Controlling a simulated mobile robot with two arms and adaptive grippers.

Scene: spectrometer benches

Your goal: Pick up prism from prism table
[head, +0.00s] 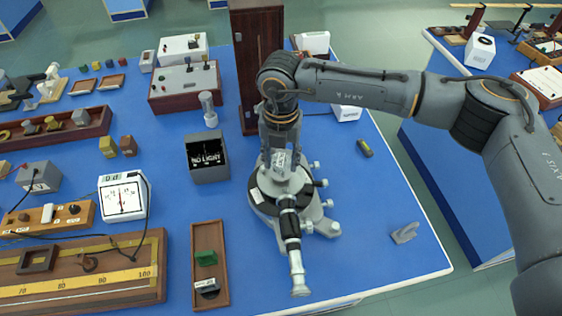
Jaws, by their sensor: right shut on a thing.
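The grey spectrometer (265,202) stands on the blue bench, with its black and grey telescope (291,232) pointing toward the front edge. My right arm reaches in from the right, and its gripper (282,158) points down over the middle of the spectrometer, where the prism table is. The right gripper is shut on the prism, which is mostly hidden by the fingers. I cannot tell whether the prism still touches the prism table, as the gripper covers it. My left gripper is not in view.
A tall dark wooden cabinet (246,75) stands close behind the spectrometer. A "NO LIGHT" box (208,172) and a wooden tray (198,238) with a green block lie to its left. A small grey block (404,233) lies at right. The bench right of the spectrometer is mostly clear.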

